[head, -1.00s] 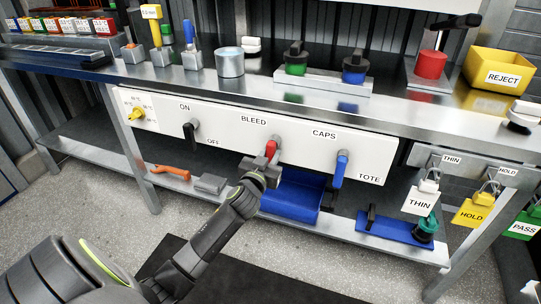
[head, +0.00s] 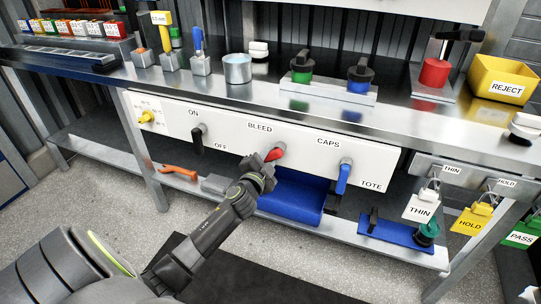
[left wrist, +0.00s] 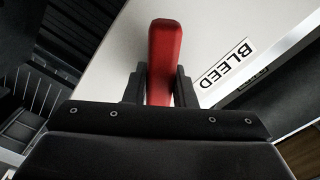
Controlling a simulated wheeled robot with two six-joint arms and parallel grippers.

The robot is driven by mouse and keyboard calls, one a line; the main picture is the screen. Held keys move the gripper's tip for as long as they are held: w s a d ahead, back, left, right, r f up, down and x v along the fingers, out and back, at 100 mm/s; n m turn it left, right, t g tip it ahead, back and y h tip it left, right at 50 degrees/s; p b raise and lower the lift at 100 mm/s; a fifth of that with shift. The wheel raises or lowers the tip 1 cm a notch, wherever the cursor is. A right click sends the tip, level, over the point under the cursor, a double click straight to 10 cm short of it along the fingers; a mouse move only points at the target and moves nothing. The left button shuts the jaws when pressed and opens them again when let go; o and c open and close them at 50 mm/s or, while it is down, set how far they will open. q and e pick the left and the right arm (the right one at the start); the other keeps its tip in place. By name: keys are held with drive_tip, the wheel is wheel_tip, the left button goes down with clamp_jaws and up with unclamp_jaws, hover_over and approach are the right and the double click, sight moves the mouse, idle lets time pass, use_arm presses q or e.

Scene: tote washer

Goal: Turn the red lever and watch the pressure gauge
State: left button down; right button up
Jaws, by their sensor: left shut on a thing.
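The red lever (head: 274,154) is on the white panel (head: 225,141) under the bench, below the label BLEED. It slants down to the left from its pivot. My left gripper (head: 266,166) is shut on the lever's lower part. In the left wrist view the red lever (left wrist: 164,50) stands between the two dark fingers (left wrist: 161,82), with the BLEED label to its right. The gripper hides the lever's end. I cannot make out a pressure gauge in either view. My right gripper is not in view.
A black lever (head: 198,138) is to the left on the panel and a blue lever (head: 343,178) to the right. A yellow knob (head: 147,117) is at the panel's left end. A blue bin (head: 292,196) and an orange-handled tool (head: 180,172) lie on the lower shelf.

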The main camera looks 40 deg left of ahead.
use_arm(q)
drive_tip(key=m+p, duration=0.1)
drive_tip(key=r+m, duration=0.1)
drive_tip(key=m, duration=0.1)
drive_tip(key=shift+a+m+p, duration=0.15)
drive_tip(key=shift+m+p, duration=0.15)
drive_tip(key=shift+p, duration=0.05)
drive_tip(key=shift+s+r+m+p, duration=0.15)
drive_tip(key=shift+m+p, duration=0.25)
drive_tip(key=shift+m, duration=0.4)
drive_tip(key=shift+w+r+m+p, duration=0.1)
drive_tip(key=shift+m+p, duration=0.25)
drive_tip(key=shift+m, duration=0.45)
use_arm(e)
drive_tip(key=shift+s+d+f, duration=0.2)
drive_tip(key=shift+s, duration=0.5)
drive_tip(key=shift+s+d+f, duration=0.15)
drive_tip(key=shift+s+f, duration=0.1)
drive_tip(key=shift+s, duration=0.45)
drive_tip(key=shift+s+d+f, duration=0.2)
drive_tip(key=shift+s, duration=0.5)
use_arm(q)
drive_tip(key=shift+a, duration=0.1)
drive_tip(key=c, duration=1.2)
unclamp_jaws()
